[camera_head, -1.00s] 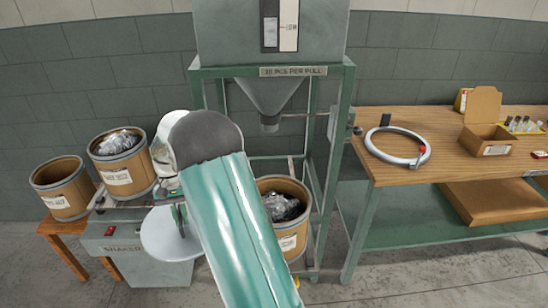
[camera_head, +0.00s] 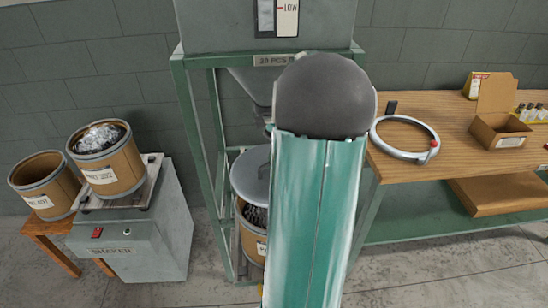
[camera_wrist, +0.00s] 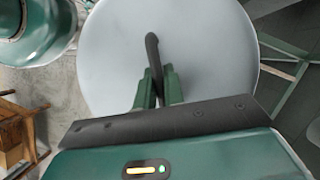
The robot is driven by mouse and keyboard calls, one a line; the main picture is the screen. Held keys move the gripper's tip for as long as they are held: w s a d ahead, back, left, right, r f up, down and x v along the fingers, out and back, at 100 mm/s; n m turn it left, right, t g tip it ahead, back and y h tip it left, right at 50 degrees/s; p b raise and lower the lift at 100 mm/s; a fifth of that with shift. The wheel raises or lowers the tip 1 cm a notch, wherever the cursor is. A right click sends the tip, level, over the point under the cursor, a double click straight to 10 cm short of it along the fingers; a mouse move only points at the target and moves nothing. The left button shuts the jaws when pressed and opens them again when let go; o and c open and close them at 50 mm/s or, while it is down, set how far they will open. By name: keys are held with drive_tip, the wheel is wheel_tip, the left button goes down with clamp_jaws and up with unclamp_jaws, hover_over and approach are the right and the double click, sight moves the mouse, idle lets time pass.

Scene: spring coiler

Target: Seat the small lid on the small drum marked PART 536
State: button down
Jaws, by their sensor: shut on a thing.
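My gripper (camera_wrist: 156,88) is shut on the dark bar handle of a round grey lid (camera_wrist: 210,50) in the wrist view. In the head view the lid (camera_head: 252,172) hangs tilted over a brown drum (camera_head: 246,238) under the hopper, overlapping its opening; I cannot tell whether they touch. Dark metal parts show in that drum; its label is partly hidden by my arm. A second drum (camera_head: 112,178), holding shiny parts, stands on the shaker. A third drum (camera_head: 42,192) stands on a wooden stool. I cannot read PART 536 on any label. My arm hides the gripper in the head view.
The green hopper frame (camera_head: 196,160) has posts close around the lid and drum. The shaker (camera_head: 140,235) stands to the left. A wooden bench (camera_head: 460,150) on the right holds a clamp ring (camera_head: 428,155) and an open carton (camera_head: 495,138). Floor is clear between shaker and frame.

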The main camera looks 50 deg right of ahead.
drive_tip(key=shift+a+r, duration=0.1)
drive_tip(key=shift+a, duration=0.25)
drive_tip(key=shift+s+d+f, duration=0.1)
drive_tip(key=shift+d+f, duration=0.1)
drive_tip(key=shift+f, duration=0.7)
drive_tip(key=shift+a+f, duration=0.15)
drive_tip(key=shift+f, duration=0.15)
wheel_tip(320, 180, down, 7)
drive_tip(key=shift+f, duration=0.15)
idle(0.6)
drive_tip(key=c, duration=0.9)
unclamp_jaws()
drive_tip(key=shift+o, duration=0.2)
